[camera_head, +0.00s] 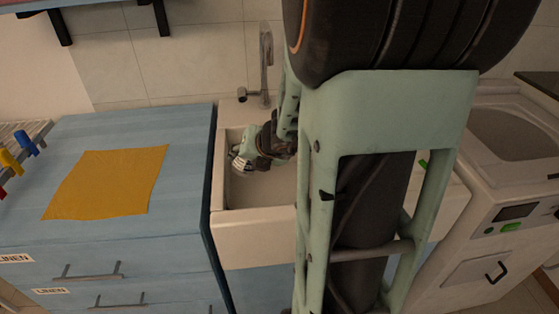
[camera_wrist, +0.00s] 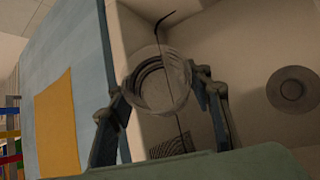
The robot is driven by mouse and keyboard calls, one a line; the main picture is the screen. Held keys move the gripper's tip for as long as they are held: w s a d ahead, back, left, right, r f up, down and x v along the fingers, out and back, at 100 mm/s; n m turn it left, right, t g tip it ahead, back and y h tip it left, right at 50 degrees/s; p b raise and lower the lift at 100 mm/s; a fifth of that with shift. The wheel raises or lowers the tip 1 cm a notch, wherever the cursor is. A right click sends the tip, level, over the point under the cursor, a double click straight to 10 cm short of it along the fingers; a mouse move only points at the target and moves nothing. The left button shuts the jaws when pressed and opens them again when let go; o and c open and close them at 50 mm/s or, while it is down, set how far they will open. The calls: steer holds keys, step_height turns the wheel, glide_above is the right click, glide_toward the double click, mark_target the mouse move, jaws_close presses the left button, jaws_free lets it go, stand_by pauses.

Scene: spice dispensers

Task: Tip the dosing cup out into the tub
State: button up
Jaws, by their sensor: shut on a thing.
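The dosing cup, a clear ringed cup (camera_wrist: 160,84), is between the two fingers of my gripper (camera_wrist: 163,100) in the wrist view. My gripper is shut on it. In the head view, my gripper (camera_head: 262,148) is over the left part of the white tub (camera_head: 262,255), below rim height or close to it. The cup (camera_head: 242,166) shows there as a pale, glassy shape at the fingertips and looks tilted. Its contents cannot be made out. The tub floor and round drain (camera_wrist: 292,89) show in the wrist view. My arm hides the tub's right part in the head view.
A grey tap (camera_head: 265,65) stands behind the tub. A blue cabinet (camera_head: 185,125) with an orange cloth (camera_head: 108,183) adjoins it on the left. A white machine (camera_head: 510,205) stands on the right. A thin dark line (camera_wrist: 172,55) crosses the wrist view behind the cup.

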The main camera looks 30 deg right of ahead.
steer(key=shift+a+r, duration=0.2)
steer(key=shift+a, duration=0.15)
steer(key=shift+w+a+r+n+h+p, duration=0.1)
steer(key=shift+a+r+n+h+p, duration=0.25)
steer(key=shift+r+h, duration=0.25)
steer(key=shift+w+a+r+n+h+p, duration=0.1)
steer(key=shift+a+r+n+h+p, duration=0.25)
steer(key=shift+r, duration=0.35)
steer(key=shift+w+a+r+n+g+h+b, duration=0.1)
steer(key=shift+a+r+n+g+h+b, duration=0.25)
steer(key=shift+a+h, duration=0.45)
steer(key=r+p, duration=0.5)
steer(key=shift+d+r, duration=0.15)
steer(key=shift+d, duration=0.05)
steer(key=w+a+n+y, duration=0.1)
steer(key=w+a+n, duration=0.1)
steer(key=a, duration=0.9)
step_height(320, 180, up, 15)
steer(key=p, duration=1.3)
steer(key=shift+p, duration=0.35)
steer(key=shift+s+f, duration=0.1)
steer(key=shift+f, duration=0.1)
